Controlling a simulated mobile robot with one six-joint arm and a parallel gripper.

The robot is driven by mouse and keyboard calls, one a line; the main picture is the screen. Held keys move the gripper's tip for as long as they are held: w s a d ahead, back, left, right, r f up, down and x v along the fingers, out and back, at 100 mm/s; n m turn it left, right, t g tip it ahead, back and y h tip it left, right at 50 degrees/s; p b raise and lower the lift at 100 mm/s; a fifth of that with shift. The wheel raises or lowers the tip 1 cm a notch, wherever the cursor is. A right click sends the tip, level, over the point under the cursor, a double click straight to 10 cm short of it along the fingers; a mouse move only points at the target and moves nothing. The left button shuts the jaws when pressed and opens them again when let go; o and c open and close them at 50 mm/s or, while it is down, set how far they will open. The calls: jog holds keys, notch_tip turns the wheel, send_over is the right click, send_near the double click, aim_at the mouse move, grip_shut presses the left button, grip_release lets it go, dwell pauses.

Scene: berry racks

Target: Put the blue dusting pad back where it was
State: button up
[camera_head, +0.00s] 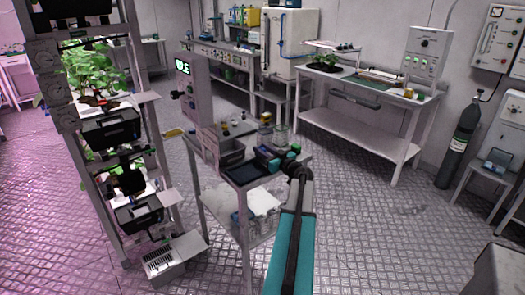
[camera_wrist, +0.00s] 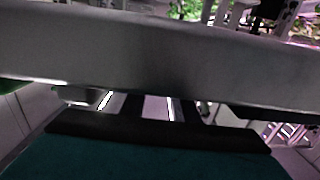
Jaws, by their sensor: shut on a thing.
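My gripper (camera_head: 272,161) is at the small cart, at the far end of my teal arm in the head view. It is shut on a small blue piece (camera_head: 264,158), most likely the dusting pad, just above or beside the dark tray (camera_head: 240,173). The head view is too small to show whether the piece touches the tray. In the wrist view a wide grey bar crosses the upper part and a teal surface with a black edge fills the bottom. I cannot tell which of these is the pad, and the fingertips are not clear there.
A long bench (camera_head: 350,131) and a gas cylinder (camera_head: 459,145) are to the right. The floor (camera_head: 375,225) between is clear.

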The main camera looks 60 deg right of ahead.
jog(key=shift+f, duration=0.3)
jog(key=o, duration=1.1)
jog(key=shift+s+r, duration=0.1)
jog(key=shift+r, duration=0.05)
jog(key=b+v, duration=0.1)
jog(key=v, duration=1)
jog(key=shift+s+a, duration=0.15)
jog(key=shift+s, duration=0.25)
